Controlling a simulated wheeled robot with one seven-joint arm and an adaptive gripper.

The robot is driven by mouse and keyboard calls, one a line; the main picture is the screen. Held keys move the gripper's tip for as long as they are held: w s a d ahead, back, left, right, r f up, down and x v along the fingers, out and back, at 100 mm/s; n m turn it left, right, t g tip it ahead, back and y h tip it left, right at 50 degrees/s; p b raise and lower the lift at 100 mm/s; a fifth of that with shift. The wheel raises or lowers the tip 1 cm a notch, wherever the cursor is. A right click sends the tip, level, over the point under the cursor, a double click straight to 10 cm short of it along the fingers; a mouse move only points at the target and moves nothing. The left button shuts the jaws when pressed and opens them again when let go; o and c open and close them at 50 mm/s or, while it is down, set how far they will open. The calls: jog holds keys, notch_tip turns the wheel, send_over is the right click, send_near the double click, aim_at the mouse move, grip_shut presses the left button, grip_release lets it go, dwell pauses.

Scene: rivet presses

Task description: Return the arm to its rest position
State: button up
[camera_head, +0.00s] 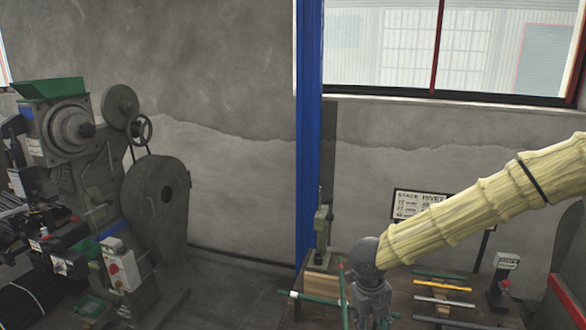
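My arm (470,211) wears a pale yellow ribbed sleeve and reaches in from the right edge, sloping down to the left. It ends in a grey wrist joint (365,257). My gripper (370,305) hangs below that joint over the workbench, at the bottom edge of the view. Its fingertips are cut off or too small to make out, so I cannot tell whether it is open or shut. A green rod with a white end (312,298) shows just left of the gripper; I cannot tell whether they touch.
Several coloured rods (443,286) lie on a wooden rack on the bench right of my gripper. A small press (322,226) stands behind, with a sign (420,204) nearby. A blue post (309,130) rises behind the bench. A large green machine (155,200) fills the left.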

jog(key=s+d+f+n+t+h+b, duration=0.15)
jog(key=s+f+n, duration=0.3)
jog(key=f, duration=0.45)
jog(key=s+d+f+n+b, duration=0.1)
jog(key=s+f+n+b, duration=0.15)
jog(key=f+n, duration=0.45)
jog(key=s+d+f+n+t+b, duration=0.1)
jog(key=s+f+n, duration=0.35)
jog(key=f, duration=0.55)
jog(key=s+f+n+g+y+b, duration=0.1)
jog(key=s+f+n+b, duration=0.1)
jog(key=s+f+n, duration=0.4)
jog(key=s+f+n+g+y+b, duration=0.2)
jog(key=s+f+n, duration=0.4)
jog(key=s+n, duration=0.4)
jog(key=s, duration=0.6)
jog(key=shift+a+f+n, duration=0.15)
jog(key=shift+f+n, duration=0.15)
